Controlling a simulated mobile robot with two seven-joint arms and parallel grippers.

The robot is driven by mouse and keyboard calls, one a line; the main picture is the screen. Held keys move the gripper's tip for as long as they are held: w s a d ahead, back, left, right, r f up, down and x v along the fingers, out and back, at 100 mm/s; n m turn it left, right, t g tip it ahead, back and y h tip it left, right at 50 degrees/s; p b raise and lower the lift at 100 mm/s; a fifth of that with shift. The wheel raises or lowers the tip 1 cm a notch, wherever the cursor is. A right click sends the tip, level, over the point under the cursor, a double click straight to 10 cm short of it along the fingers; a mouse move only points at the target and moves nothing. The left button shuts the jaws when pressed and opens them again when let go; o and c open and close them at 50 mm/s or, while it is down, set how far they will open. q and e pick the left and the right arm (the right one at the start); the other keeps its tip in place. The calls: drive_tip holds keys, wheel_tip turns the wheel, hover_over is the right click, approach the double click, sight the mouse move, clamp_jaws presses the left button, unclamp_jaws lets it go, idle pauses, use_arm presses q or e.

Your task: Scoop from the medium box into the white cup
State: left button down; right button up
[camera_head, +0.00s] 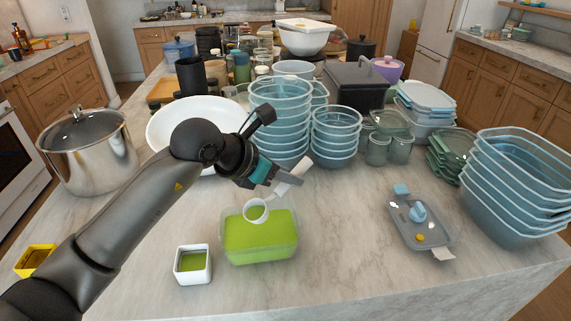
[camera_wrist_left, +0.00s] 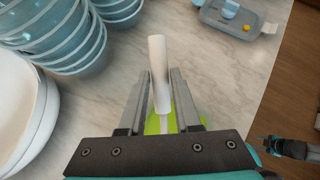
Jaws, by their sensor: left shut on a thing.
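The medium box (camera_head: 262,250) is a clear rectangular tub of bright green material on the counter's front middle. The white cup (camera_head: 193,278) is small and square and stands to its left, with green material inside. My left gripper (camera_head: 289,178) is shut on the handle of a white scoop (camera_head: 256,211); the scoop's round head is over the box's back left part. Whether the head touches the green, or holds any, I cannot tell. In the left wrist view the scoop handle (camera_wrist_left: 158,70) stands between the fingers. My right gripper (camera_wrist_left: 272,145) seems to show at that view's right edge, small and unclear.
A yellow box (camera_head: 36,258) is at the far left. A steel pot (camera_head: 88,152), a white bowl (camera_head: 165,128) and stacked blue bowls (camera_head: 283,125) stand behind. A grey lid (camera_head: 420,228) with small items lies right. Counter between box and lid is clear.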

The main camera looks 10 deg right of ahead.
use_arm(q)
drive_tip(key=shift+w+d+f+g+y+p, duration=0.15)
drive_tip(key=shift+f+g+y+p, duration=0.25)
drive_tip(key=shift+y+p, duration=0.25)
drive_tip(key=shift+w+d+f+g+y+p, duration=0.2)
drive_tip(key=shift+g+y+p, duration=0.25)
drive_tip(key=shift+p, duration=0.35)
drive_tip(key=shift+d+f+g+y+p, duration=0.1)
drive_tip(key=shift+f+g+y+p, duration=0.2)
drive_tip(key=shift+f+g+y, duration=0.25)
drive_tip(key=shift+f+y, duration=0.5)
drive_tip(key=shift+y, duration=0.05)
drive_tip(key=shift+r, duration=0.1)
drive_tip(key=shift+r+p, duration=1.15)
drive_tip(key=shift+r, duration=0.85)
drive_tip(key=shift+f, duration=0.1)
